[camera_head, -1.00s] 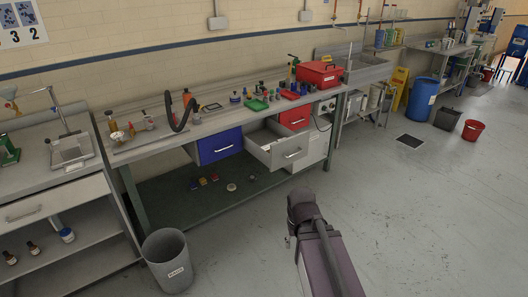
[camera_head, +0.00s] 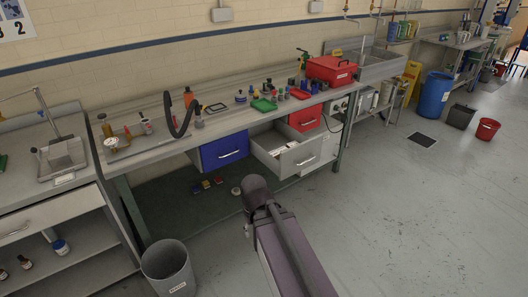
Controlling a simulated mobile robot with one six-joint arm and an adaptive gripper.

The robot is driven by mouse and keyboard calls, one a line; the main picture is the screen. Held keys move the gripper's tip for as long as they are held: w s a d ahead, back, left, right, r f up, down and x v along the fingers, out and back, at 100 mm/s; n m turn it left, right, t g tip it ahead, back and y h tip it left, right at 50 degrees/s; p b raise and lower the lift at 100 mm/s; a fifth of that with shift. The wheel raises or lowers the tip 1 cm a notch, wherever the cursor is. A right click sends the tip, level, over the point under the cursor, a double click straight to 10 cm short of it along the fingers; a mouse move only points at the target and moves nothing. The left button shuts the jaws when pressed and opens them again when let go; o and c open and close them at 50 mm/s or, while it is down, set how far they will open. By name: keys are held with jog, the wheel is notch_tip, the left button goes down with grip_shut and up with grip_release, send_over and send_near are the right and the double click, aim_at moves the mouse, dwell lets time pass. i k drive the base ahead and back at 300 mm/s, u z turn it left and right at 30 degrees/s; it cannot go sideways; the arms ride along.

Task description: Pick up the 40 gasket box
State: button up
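No box that I can read as the 40 gasket box shows clearly. A grey drawer (camera_head: 297,157) stands open under the long workbench, with small pale items (camera_head: 285,148) inside, too small to identify. My gripper's fingers cannot be made out.
The workbench top (camera_head: 150,143) holds bottles, a green tray (camera_head: 264,105) and a red toolbox (camera_head: 331,70). A blue drawer (camera_head: 223,151) is beside the open one. A grey bin (camera_head: 168,268) stands at lower left.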

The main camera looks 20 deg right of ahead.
aim_at(275, 153)
jog(key=z, duration=0.1)
jog(key=i, duration=1.25)
jog(key=z, duration=0.5)
